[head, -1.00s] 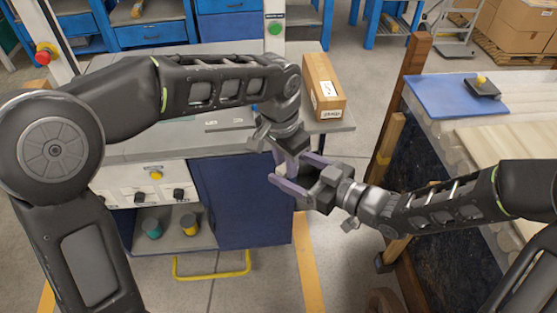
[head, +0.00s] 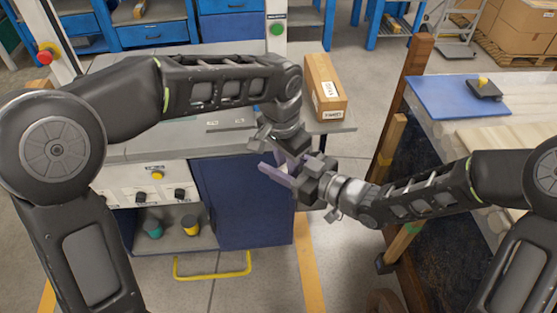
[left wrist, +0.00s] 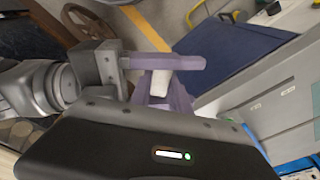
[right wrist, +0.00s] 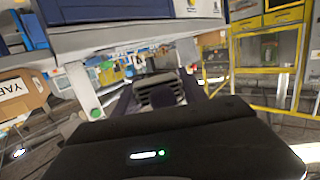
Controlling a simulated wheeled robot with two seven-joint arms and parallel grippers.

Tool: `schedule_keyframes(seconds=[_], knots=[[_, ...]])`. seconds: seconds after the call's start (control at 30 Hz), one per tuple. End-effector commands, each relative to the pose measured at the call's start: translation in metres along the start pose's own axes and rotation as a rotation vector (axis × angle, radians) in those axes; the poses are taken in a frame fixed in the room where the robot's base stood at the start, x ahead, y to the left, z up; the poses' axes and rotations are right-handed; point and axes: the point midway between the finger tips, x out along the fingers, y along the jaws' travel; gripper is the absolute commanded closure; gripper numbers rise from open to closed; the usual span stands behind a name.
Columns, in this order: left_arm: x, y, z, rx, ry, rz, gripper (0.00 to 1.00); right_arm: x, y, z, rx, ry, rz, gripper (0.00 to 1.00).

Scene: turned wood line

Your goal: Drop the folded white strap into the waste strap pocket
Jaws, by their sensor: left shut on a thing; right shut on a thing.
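The folded white strap (left wrist: 158,82) shows as a small pale block between purple fingers in the left wrist view. In the head view the crossed grippers mostly hide it. My left gripper (head: 289,160) points down in front of the bench and is shut on the strap. My right gripper (head: 281,171) reaches in from the right and is shut on the same strap, its fingers crossing those of the left. Its grey body and a purple finger also show in the left wrist view. I cannot make out the waste strap pocket in any view.
The grey bench (head: 150,146) with a blue cabinet front (head: 243,200) stands just behind the grippers. A cardboard box (head: 325,88) sits on its right end. At the right is a table with a blue mat (head: 440,94) and pale boards (head: 510,140). Wooden posts (head: 407,95) stand between.

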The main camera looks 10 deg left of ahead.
Motion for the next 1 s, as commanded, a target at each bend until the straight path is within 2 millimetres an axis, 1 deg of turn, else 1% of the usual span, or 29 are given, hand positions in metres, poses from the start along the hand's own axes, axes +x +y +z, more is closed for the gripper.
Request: schedule_keyframes(seconds=[0.03, 0.07, 0.4, 0.43, 0.7, 0.73, 1.0], knots=[[-0.0001, -0.0001, -0.0001, 0.0, 0.0, 0.0, 1.0, 0.0, -0.0002, -0.0001, 0.0, 0.0, 0.0, 0.58], [0.0, -0.0001, -0.0001, 0.0, 0.0, 0.0, 1.0, 0.0, -0.0002, -0.0001, 0.0, 0.0, 0.0, 0.61], [0.0, -0.0002, -0.0001, 0.0, 0.001, 0.0, 1.0, -0.0001, -0.0003, -0.0001, 0.0, 0.0, -0.001, 0.89], [-0.0001, -0.0002, -0.0001, 0.0, 0.001, 0.0, 0.76, -0.0001, -0.0003, -0.0002, 0.0, 0.0, -0.001, 0.89], [-0.0001, -0.0002, -0.0001, 0.0, 0.0, 0.0, 0.54, -0.0001, -0.0003, -0.0001, 0.0, 0.0, -0.001, 0.89], [-0.0001, -0.0002, -0.0001, 0.0, 0.0, 0.0, 0.52, -0.0001, -0.0002, -0.0001, 0.0, 0.0, -0.001, 0.89], [-0.0008, -0.0001, -0.0002, 0.0, 0.001, 0.0, 0.52, -0.0001, -0.0002, -0.0001, 0.0, 0.0, 0.0, 0.89]])
